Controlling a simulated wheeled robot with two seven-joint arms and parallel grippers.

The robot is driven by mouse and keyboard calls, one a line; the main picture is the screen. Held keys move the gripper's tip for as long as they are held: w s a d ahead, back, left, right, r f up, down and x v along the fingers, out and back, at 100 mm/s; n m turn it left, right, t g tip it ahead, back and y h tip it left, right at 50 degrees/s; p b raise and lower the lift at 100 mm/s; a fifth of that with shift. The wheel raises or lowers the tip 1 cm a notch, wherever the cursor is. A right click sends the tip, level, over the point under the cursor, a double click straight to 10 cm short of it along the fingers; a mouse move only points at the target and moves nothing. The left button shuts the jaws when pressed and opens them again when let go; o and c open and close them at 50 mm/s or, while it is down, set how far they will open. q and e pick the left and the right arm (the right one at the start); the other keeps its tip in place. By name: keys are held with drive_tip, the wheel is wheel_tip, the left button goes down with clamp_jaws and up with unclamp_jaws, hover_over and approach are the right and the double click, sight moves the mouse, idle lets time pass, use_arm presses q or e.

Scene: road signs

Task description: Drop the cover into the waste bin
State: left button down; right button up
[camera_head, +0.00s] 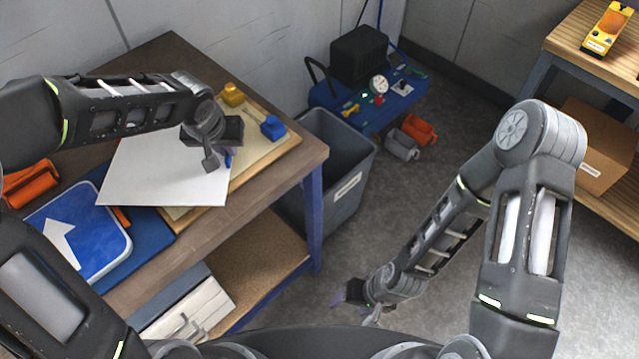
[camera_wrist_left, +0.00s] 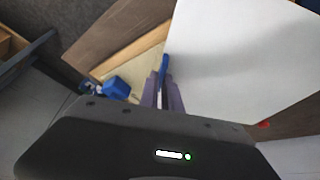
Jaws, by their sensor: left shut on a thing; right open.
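The cover, a flat white sheet (camera_head: 150,170), is over the wooden board (camera_head: 277,152) on the workbench; it fills the upper right of the left wrist view (camera_wrist_left: 240,60). A small blue tab (camera_wrist_left: 164,66) shows at its edge. My left gripper (camera_head: 226,160) is shut on the cover at that edge, its purple fingers (camera_wrist_left: 163,92) beside the tab. I cannot tell whether the sheet is lifted clear of the board. The waste bin (camera_head: 348,185), grey with a pale label, stands on the floor right of the bench. My right gripper (camera_head: 355,294) is open and low, apart from the bin.
A blue arrow sign (camera_head: 80,235) lies on the bench left of the cover. Behind the bin is a blue low platform (camera_head: 375,112).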

idle(0.5)
use_arm(q)
wheel_tip(320, 180, up, 5)
drive_tip(key=shift+w, duration=0.15)
